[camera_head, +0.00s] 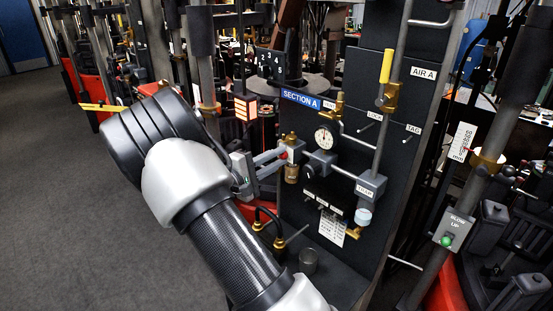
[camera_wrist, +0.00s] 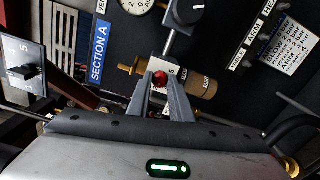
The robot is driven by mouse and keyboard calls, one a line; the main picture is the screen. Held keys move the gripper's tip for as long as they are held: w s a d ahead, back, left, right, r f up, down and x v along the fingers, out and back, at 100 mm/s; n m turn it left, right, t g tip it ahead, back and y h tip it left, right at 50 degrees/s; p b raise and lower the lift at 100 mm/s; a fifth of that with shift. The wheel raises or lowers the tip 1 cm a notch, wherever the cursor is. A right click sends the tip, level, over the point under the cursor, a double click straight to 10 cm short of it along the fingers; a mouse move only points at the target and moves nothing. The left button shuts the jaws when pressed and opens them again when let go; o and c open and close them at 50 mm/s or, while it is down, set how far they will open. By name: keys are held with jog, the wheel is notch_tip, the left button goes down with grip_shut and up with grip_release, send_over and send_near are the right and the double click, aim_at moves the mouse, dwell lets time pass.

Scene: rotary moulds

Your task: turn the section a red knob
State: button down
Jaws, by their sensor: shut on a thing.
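The section A red knob (camera_wrist: 160,78) shows in the wrist view as a small red round end between my fingertips. My gripper (camera_wrist: 162,84) is shut on it, with a grey finger on each side. In the head view my gripper (camera_head: 286,156) reaches in from the left to the brass valve (camera_head: 292,171) on the dark panel, and a bit of red shows at the fingertips. The blue SECTION A sign (camera_head: 300,99) is above it. The fingers partly hide the knob, and I cannot tell its turn angle.
A round gauge (camera_head: 323,137) and a grey fitting (camera_head: 320,163) sit just right of the valve. A yellow-handled lever (camera_head: 386,67) stands upper right. Black hoses (camera_head: 268,215) with brass ends are below. The grey floor (camera_head: 45,190) at left is clear.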

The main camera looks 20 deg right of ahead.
jog(key=shift+n, duration=0.3)
jog(key=n+p, duration=0.3)
jog(key=n, duration=0.5)
jog(key=shift+r+n, duration=0.1)
jog(key=shift+n, duration=0.2)
jog(key=shift+n+p, duration=2.4)
jog(key=shift+n, duration=1.7)
jog(key=c, duration=1.6)
grip_release()
